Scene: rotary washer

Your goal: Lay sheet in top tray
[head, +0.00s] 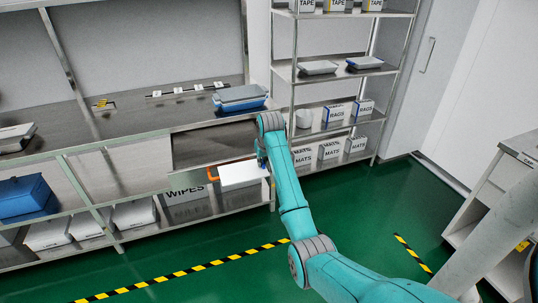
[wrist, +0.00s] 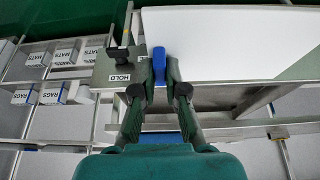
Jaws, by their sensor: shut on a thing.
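A flat white sheet (head: 243,177) is in front of the bench's lower shelf, low beside my gripper (head: 262,160). In the wrist view the sheet (wrist: 225,45) spreads to the upper right. My gripper (wrist: 160,75) is shut on a blue tab (wrist: 159,62) at the sheet's near left edge. A grey tray (head: 240,94) sits stacked over a blue tray (head: 240,105) on the bench top, above and left of my gripper. I cannot tell whether the grey one is the top tray. My arm hides part of the scene around the gripper.
An orange handle (head: 212,174) shows at the sheet's left. A metal plate labelled HOLD (wrist: 120,72) with a black knob is close left of my fingers. A steel rack (head: 335,80) with boxes stands right of the bench (head: 130,125). Green floor (head: 230,265) is open in front.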

